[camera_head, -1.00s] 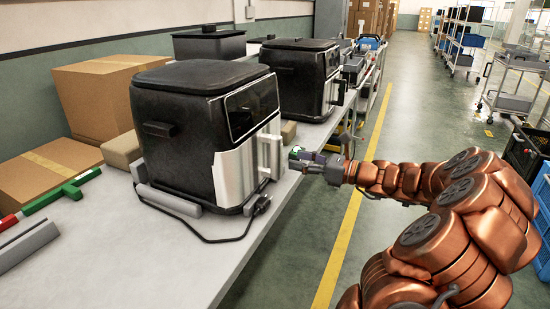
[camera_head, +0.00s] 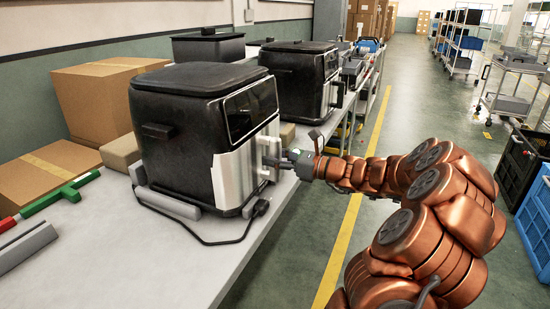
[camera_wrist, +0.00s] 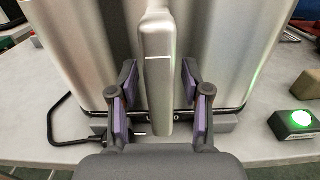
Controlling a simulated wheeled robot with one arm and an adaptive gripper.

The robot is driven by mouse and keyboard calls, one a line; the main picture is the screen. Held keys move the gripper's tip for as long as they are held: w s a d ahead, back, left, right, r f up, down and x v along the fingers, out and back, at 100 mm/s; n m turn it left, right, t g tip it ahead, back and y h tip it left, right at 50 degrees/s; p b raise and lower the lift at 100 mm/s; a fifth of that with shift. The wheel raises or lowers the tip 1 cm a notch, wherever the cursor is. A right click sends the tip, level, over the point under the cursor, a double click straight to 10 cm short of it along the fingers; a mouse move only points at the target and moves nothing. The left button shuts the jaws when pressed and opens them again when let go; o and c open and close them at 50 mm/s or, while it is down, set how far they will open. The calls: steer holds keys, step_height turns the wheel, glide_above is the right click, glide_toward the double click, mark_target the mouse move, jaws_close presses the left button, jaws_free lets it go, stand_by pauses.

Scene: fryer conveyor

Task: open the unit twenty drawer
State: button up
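The nearest black and silver air fryer (camera_head: 204,135) stands on the grey table, its drawer front (camera_head: 240,172) facing right and looking closed. I cannot read which unit it is. Its upright handle (camera_head: 268,157) sticks out from the drawer front. My gripper (camera_head: 278,160) is at the handle. In the wrist view, the silver handle (camera_wrist: 158,65) stands between the two purple-padded fingers of my gripper (camera_wrist: 158,98). A gap shows on each side, so the fingers are open around the handle without visible contact.
A second fryer (camera_head: 304,80) stands farther along the table. Cardboard boxes (camera_head: 95,100) and a green and red tool (camera_head: 48,199) lie on the left. The aisle floor beside the table is free.

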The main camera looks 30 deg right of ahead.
jaws_close()
steer(key=shift+s, duration=0.15)
stand_by(0.4)
